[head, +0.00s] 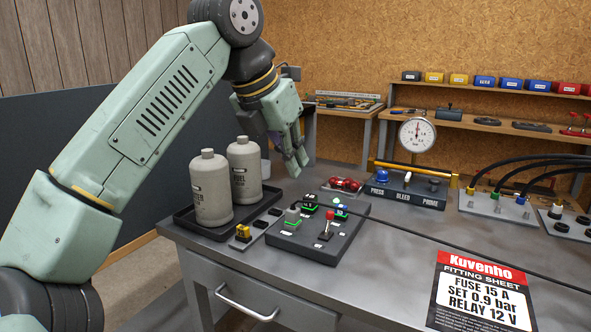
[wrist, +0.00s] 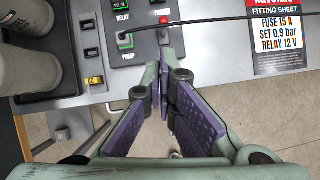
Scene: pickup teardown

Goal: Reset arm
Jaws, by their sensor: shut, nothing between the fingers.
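My arm reaches in from the left in the head view. The panel also shows in the wrist view, at the top, beyond the fingertips.
The bottles (head: 211,190) stand in a black tray (head: 185,222) at the left. A fitting sheet (head: 482,290) lies at the front right. A pressure gauge (head: 417,136) rises over a press-bleed-prime block (head: 408,186). A black cable crosses the bench.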

